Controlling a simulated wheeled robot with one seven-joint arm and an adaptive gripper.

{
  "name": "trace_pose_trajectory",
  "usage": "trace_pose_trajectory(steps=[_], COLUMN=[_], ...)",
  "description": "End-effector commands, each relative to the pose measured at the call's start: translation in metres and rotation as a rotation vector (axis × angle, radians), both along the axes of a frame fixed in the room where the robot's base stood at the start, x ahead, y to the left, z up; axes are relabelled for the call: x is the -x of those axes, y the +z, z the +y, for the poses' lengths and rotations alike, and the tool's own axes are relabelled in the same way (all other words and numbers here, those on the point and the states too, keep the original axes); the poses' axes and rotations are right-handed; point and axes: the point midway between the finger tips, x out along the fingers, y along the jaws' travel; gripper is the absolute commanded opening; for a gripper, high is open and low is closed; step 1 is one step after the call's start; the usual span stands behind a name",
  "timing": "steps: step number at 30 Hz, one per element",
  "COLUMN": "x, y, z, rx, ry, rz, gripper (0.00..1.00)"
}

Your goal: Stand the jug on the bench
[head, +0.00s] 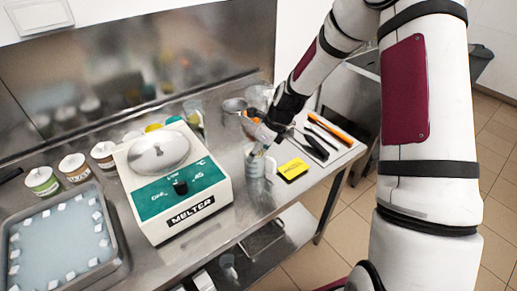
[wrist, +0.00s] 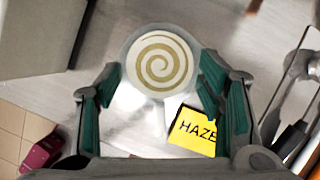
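The jug (head: 255,167) is a pale grey vessel that appears upright on the steel bench (head: 232,232), near its front edge. In the wrist view the jug (wrist: 160,62) shows from above as a round rim with a cream and brown spiral inside. My gripper (head: 262,147) is over the jug, pointing down. In the wrist view my gripper (wrist: 160,82) is spread wide, with one teal-padded finger on each side of the jug. The pads are close to its sides; whether they touch it I cannot tell. The jug's lower part is hidden in the wrist view.
A yellow card (head: 293,169) lies right of the jug. Black and orange tools (head: 317,145) lie beyond it, and a metal pan (head: 235,105) stands behind. The melter (head: 175,180), a tray (head: 62,240) and several tubs (head: 73,163) fill the left.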

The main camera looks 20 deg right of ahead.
Motion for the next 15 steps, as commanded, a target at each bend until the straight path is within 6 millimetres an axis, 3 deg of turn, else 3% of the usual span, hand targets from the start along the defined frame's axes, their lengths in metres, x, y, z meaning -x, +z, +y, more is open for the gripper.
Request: trace_pose_trajectory(steps=[15], x=[0.0013], y=[0.0090], z=[-0.0022], rx=[0.001], ry=[-0.001], rz=[-0.001], gripper=[0.78])
